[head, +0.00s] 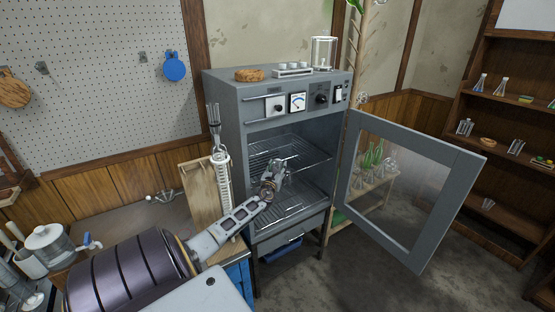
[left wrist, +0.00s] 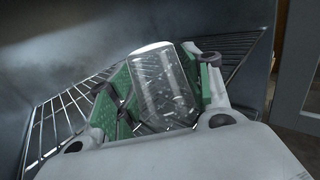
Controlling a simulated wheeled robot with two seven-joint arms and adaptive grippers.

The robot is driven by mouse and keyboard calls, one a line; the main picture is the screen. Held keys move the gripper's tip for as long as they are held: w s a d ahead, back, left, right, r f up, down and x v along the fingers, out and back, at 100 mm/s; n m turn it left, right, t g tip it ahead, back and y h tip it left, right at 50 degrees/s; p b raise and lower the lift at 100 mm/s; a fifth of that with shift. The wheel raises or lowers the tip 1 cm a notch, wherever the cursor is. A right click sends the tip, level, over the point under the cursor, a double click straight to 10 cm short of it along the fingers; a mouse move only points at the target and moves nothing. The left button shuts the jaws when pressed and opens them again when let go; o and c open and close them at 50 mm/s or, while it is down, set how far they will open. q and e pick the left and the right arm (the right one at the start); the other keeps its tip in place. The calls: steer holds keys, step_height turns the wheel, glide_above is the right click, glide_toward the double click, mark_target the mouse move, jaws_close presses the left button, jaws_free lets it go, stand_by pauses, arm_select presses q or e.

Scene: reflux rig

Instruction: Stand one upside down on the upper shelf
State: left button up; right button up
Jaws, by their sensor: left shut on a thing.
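The grey oven (head: 234,115) stands open, with an upper wire shelf (head: 312,155) and a lower wire shelf (head: 312,198) inside. My left gripper (head: 281,166) reaches into the oven at about the upper shelf's front edge. In the left wrist view its green-padded fingers are shut on a clear glass vessel (left wrist: 158,80), held between them. The vessel looks tilted in that view; its lower end is hidden by the gripper. A wire shelf (left wrist: 62,122) shows behind it; I cannot tell whether the glass touches it. My right gripper is not in view.
The oven door (head: 447,155) is swung open to the right. A wooden board (head: 199,197) and a glass column (head: 222,178) stand just left of the oven. A glass jar (head: 323,53) and a cork ring (head: 249,75) sit on top. Both shelves show bare wire.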

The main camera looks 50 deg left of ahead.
arm_select(q)
steer(key=shift+f, duration=0.15)
stand_by(0.5)
steer(key=o, duration=0.7)
steer(key=shift+o, duration=0.2)
steer(key=shift+s+f, duration=0.1)
steer(key=shift+v, duration=1.15)
steer(key=v, duration=0.9)
steer(key=shift+s+d, duration=0.2)
stand_by(0.4)
